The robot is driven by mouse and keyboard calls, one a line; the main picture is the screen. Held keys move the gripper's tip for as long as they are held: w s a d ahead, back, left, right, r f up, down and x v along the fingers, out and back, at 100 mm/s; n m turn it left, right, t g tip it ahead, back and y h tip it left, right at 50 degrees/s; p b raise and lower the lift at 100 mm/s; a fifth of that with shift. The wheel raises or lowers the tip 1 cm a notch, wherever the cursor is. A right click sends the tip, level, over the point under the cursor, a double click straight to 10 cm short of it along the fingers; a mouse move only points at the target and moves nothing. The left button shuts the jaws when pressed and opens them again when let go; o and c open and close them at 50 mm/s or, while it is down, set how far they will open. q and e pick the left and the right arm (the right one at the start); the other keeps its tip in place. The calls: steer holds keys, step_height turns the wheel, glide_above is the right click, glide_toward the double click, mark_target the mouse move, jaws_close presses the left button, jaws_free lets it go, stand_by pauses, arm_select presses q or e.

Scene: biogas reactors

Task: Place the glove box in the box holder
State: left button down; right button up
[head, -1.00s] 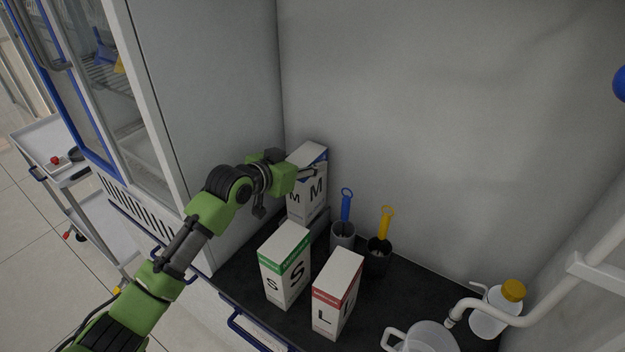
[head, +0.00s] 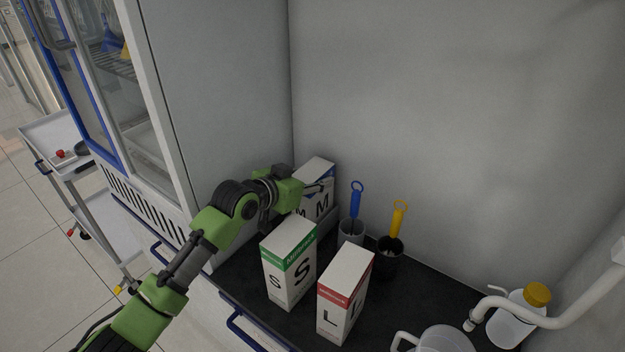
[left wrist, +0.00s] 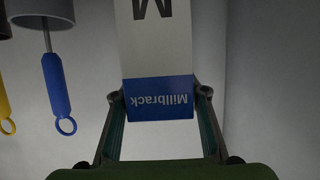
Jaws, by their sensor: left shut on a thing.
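The glove box (head: 318,203), white with a blue band and an "M", stands upright in the back left corner of the dark counter. My left gripper (head: 312,187) is shut on its upper part. In the left wrist view the two fingers (left wrist: 160,98) press on both sides of the box's blue "Millbrack" band (left wrist: 157,84). A grey edge (head: 327,221), seemingly the box holder, shows at the foot of the box. The white S box hides most of it, so I cannot tell whether the box is fully seated. My right gripper is not in view.
A green-banded S box (head: 290,265) and a red-banded L box (head: 344,295) stand in front. Blue-handled (head: 356,207) and yellow-handled (head: 397,222) brushes stand in cups to the right. A cabinet (head: 225,90) closes off the left. A bottle (head: 517,318) stands far right.

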arm_select(q)
steer(key=c, duration=1.2)
jaws_free()
steer(key=shift+f, duration=0.1)
steer(key=shift+r, duration=0.2)
steer(key=shift+s+a, duration=0.15)
steer(key=shift+s, duration=0.1)
steer(key=b+v, duration=0.1)
steer(key=v, duration=1)
steer(key=shift+s+a+b, duration=0.2)
steer(key=shift+b, duration=0.1)
